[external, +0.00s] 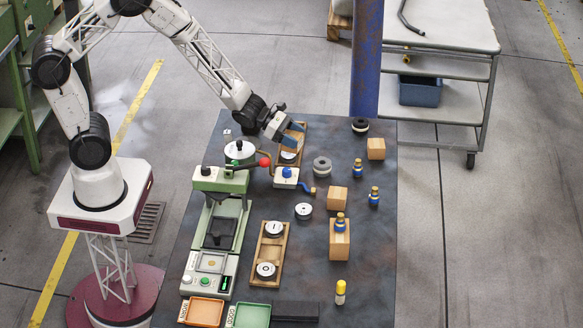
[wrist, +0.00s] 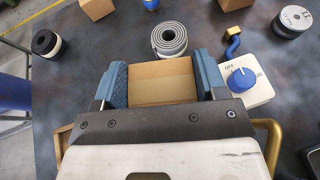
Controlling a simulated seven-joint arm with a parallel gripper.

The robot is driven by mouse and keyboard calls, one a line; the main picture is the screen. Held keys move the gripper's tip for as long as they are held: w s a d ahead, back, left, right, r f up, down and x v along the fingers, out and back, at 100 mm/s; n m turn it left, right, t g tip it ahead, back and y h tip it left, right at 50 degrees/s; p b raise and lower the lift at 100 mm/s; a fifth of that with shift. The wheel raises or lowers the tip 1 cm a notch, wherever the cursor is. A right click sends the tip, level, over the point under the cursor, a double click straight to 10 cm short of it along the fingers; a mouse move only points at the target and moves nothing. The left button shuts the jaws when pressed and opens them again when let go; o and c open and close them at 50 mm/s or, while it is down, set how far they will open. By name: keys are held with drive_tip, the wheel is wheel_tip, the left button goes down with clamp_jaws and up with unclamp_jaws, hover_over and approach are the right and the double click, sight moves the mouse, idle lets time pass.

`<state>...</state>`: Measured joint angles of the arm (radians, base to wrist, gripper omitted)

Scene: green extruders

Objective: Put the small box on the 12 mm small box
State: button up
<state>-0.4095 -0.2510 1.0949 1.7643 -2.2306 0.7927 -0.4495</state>
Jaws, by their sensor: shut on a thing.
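My gripper (external: 294,132) is over the far part of the dark table in the external view. In the wrist view its blue fingers (wrist: 162,72) are closed on the sides of a plain brown small box (wrist: 163,82). The held box is hard to make out in the external view. Other tan boxes stand on the table: one at the far right (external: 376,149), one at mid right (external: 337,198), and a taller one (external: 340,246) with a blue and brass piece on top. No 12 mm marking is readable on any of them.
A grey roll (external: 322,167) and a white switch box with a blue knob (external: 286,177) lie near my gripper. A green press (external: 222,180), a wooden tray (external: 256,259) and blue-brass fittings (external: 374,197) stand around. A blue column (external: 367,60) rises at the far edge.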

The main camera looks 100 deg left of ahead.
drive_tip(key=d+r+m+g+h, duration=0.1)
drive_tip(key=d+m+g+h, duration=0.3)
drive_tip(key=d, duration=0.6)
drive_tip(key=d+r+m+g+h, duration=0.2)
drive_tip(key=d+m+g+h, duration=0.2)
drive_tip(key=d, duration=0.5)
drive_tip(key=m+h, duration=0.1)
drive_tip(key=m, duration=0.1)
drive_tip(key=shift+d+r+m, duration=0.25)
drive_tip(key=shift+d+m, duration=0.15)
drive_tip(key=shift+w, duration=0.1)
hover_over(338, 194)
drive_tip(key=shift+s+f, duration=0.4)
drive_tip(key=shift+f, duration=0.35)
drive_tip(key=shift+w, duration=0.5)
drive_tip(key=shift+f, duration=1.75)
drive_tip(key=shift+f, duration=0.1)
